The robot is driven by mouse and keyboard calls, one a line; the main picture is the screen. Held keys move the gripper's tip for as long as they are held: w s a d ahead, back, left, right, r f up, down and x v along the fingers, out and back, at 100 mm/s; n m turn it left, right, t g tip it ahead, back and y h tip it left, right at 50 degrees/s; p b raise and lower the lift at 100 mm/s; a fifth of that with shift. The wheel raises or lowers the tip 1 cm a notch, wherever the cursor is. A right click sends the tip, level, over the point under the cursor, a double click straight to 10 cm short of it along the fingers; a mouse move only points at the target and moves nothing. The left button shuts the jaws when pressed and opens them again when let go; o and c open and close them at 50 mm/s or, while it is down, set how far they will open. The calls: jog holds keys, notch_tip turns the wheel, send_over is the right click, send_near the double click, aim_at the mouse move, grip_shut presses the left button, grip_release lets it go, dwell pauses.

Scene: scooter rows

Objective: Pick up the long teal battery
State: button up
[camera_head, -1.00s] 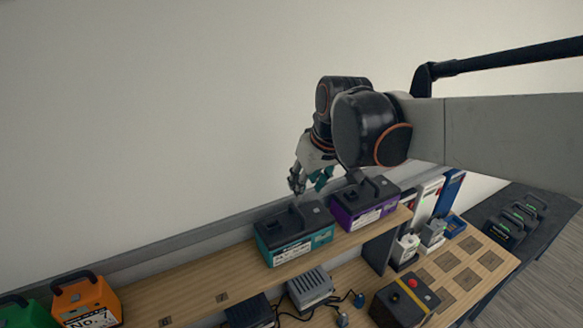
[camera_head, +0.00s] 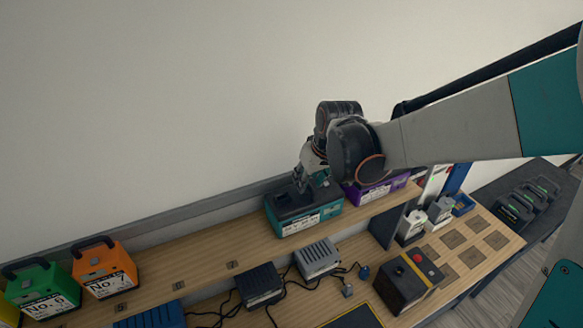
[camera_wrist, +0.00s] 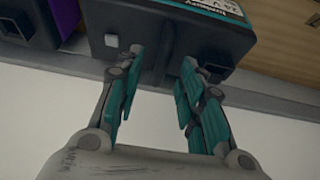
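The long teal battery (camera_head: 312,217), with a dark top and a white label, sits on the wooden shelf beside the purple battery. In the wrist view its dark top (camera_wrist: 172,45) fills the upper middle, with a small grey square on it. My gripper (camera_head: 301,186) is right at the battery's top. In the wrist view my gripper (camera_wrist: 158,75) has its teal-padded fingers apart, on either side of a dark handle-like bar. I cannot tell whether the fingers touch it. My arm hides part of the battery's top in the head view.
The purple battery (camera_head: 372,193) stands close on the right. Orange (camera_head: 104,268) and green (camera_head: 42,287) batteries stand at the far left of the shelf (camera_head: 205,259). Grey chargers (camera_head: 317,257) and a control box (camera_head: 406,282) sit below. The wall is close behind.

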jog(key=shift+x, duration=0.95)
grip_shut()
jog(key=shift+r, duration=0.15)
